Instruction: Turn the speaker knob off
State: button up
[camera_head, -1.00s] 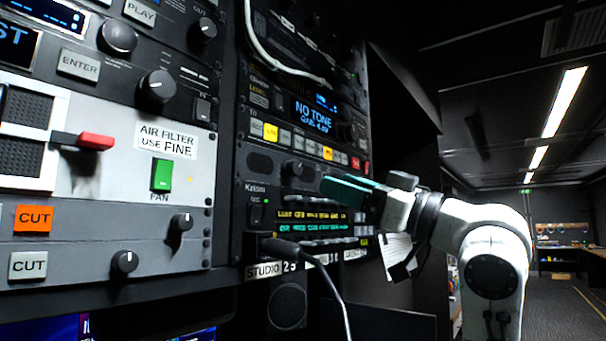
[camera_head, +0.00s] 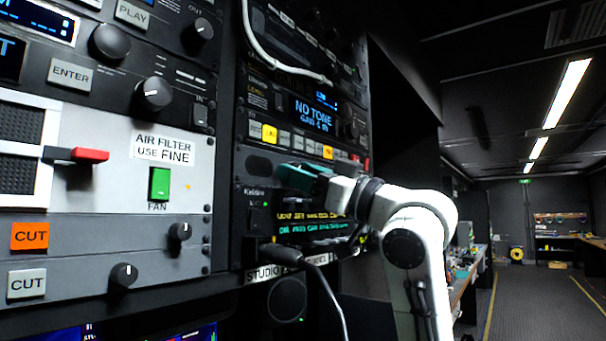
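The speaker panel (camera_head: 262,166) is the dark strip with an oval grille in the right rack, under the row of lit buttons. Its black knob, right of the grille, is hidden behind my fingers. My gripper (camera_head: 290,175), with teal fingers, reaches in from the right and is at the knob's place on the panel. I cannot tell whether the fingers touch or surround the knob, or whether they are open or shut. The knob's setting cannot be seen.
A white cable (camera_head: 262,52) loops above. The left rack has a red-tipped lever (camera_head: 90,155), a green fan switch (camera_head: 159,184) and several knobs. The aisle at right is clear.

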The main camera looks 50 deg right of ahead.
grip_shut()
jog(key=shift+n, duration=0.5)
jog(key=shift+a+r+n+g+h+p, duration=0.1)
jog(key=shift+r+n+g+h+p, duration=0.9)
jog(key=shift+n, duration=4.45)
jog(key=shift+a+f+n+g+h+b, duration=0.15)
jog(key=shift+f+n+g+h, duration=0.35)
jog(key=shift+n+g, duration=3.2)
jog(key=shift+d+r+n+t+h+p, duration=0.15)
jog(key=shift+n+t+h+p, duration=0.35)
jog(key=shift+n, duration=6.65)
jog(key=shift+a, duration=0.15)
